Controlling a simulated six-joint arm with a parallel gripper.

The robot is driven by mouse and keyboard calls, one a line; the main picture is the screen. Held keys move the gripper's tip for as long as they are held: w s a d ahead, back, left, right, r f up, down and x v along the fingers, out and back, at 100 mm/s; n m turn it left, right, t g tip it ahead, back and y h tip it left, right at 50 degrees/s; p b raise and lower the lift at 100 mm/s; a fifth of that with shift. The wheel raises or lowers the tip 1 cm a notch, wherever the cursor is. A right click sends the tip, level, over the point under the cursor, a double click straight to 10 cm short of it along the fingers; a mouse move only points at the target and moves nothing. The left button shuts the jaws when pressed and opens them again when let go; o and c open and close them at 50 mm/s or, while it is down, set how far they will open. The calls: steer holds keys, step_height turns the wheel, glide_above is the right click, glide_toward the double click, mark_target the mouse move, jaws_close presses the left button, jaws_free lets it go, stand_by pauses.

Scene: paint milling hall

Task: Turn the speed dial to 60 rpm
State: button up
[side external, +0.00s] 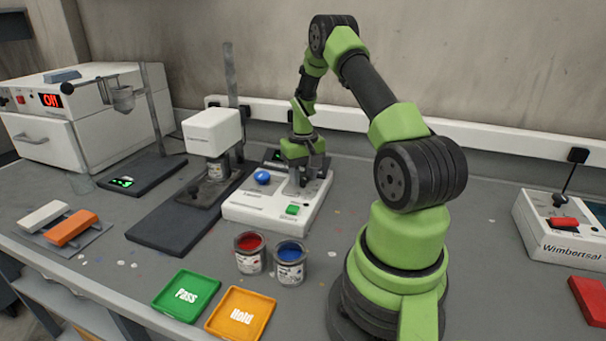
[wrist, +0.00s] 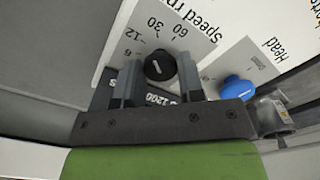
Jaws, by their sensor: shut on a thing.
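The speed dial (wrist: 160,66) is a black round knob with a short pale mark on its face. It sits between the two fingers of my gripper (wrist: 159,76), which are shut on it. Printed numbers 6, 12, 30 and 60 curve around the dial beside the words "Speed rpm"; 1200 shows partly behind the fingers. I cannot tell for sure which number the mark points to. In the side view my gripper (side external: 303,180) reaches down onto the white control box (side external: 250,213), and the dial is hidden there.
A blue knob (wrist: 238,89), labelled Head, is right of the dial. A green button (side external: 292,210) is on the box's front. Red (side external: 249,254) and blue (side external: 289,263) paint cans stand before the box. A white-headed mixer (side external: 212,135) stands to its left.

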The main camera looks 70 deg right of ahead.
mark_target(302, 177)
steer(key=m, duration=1)
stand_by(0.6)
steer(key=shift+r, duration=0.1)
steer(key=o, duration=0.9)
step_height(302, 177, up, 10)
steer(key=shift+f, duration=0.1)
